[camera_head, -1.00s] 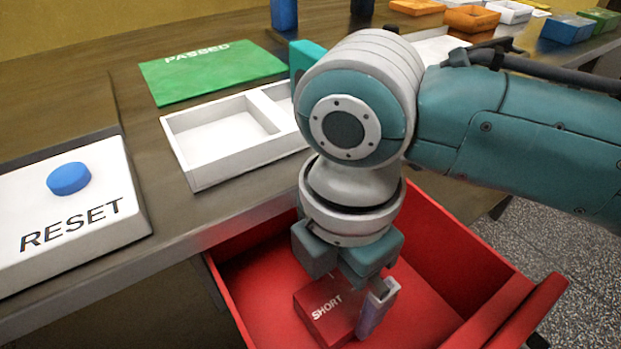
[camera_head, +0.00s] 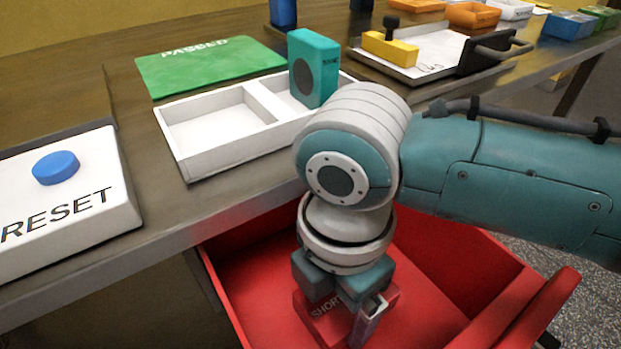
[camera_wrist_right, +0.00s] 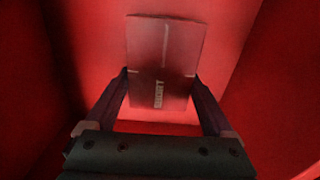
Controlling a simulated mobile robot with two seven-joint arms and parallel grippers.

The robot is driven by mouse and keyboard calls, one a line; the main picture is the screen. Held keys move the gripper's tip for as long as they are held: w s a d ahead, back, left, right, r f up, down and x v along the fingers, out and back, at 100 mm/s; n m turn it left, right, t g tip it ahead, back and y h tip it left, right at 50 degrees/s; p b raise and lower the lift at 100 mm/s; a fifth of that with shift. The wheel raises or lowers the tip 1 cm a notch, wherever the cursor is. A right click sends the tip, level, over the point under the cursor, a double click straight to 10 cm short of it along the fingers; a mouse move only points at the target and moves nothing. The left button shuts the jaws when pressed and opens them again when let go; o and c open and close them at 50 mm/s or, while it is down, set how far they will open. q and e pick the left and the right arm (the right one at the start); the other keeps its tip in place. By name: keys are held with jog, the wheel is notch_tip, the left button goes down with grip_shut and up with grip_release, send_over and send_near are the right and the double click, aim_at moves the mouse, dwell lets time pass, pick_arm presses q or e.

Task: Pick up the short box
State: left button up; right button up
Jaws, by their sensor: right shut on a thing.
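My right gripper (camera_head: 345,310) reaches down into the drawer and is shut on the box. In the right wrist view the box (camera_wrist_right: 163,60) sits between the two fingers (camera_wrist_right: 161,90), one against each side. I cannot tell whether the box still touches the drawer floor. My left gripper is not in view.
On the counter above the drawer stand a white two-compartment tray (camera_head: 180,165) with a teal box (camera_head: 316,68), a green "PASSED" mat (camera_head: 205,68), a white RESET panel (camera_head: 110,225) with a blue button (camera_head: 56,168), and a yellow block (camera_head: 390,48) on a clipboard-like plate.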

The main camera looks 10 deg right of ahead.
jog(key=c, duration=0.4)
jog(key=shift+r, duration=0.15)
